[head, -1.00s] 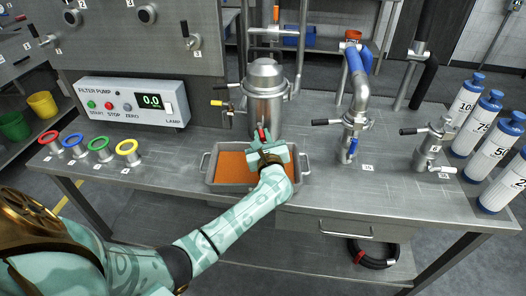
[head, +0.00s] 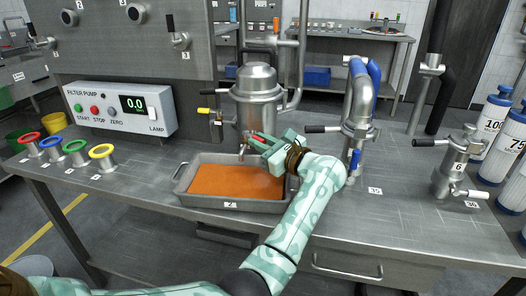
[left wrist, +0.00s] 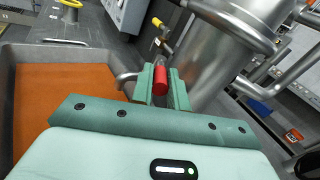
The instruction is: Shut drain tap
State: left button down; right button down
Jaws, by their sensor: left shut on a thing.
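The drain tap's red handle (head: 256,137) is low on the front of a steel vessel (head: 258,95). My left gripper (head: 264,142) is shut on this handle; the left wrist view shows the red grip (left wrist: 160,82) between the two green fingers. A bent steel spout (left wrist: 126,78) shows just left of the fingers, over the tray. The grey tray (head: 190,197), holding orange liquid (head: 230,182), stands under the tap. The fingers hide part of the tap, and I cannot tell how far it is turned. My right gripper is out of view.
A yellow-handled valve (head: 207,111) sticks out left of the vessel. The filter pump box (head: 120,108) and coloured rings are on the left. The bench front right of my arm is clear.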

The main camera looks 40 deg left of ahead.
pick_arm(q)
jog(key=shift+w, duration=0.1)
dwell(0.4)
jog(key=c, duration=1.4)
grip_release()
jog(key=shift+o, duration=0.2)
jog(key=s+d+p, duration=0.1)
jog(key=s+d, duration=0.1)
jog(key=d, duration=1.4)
jog(key=shift+s, duration=0.2)
jog(key=shift+d, duration=0.1)
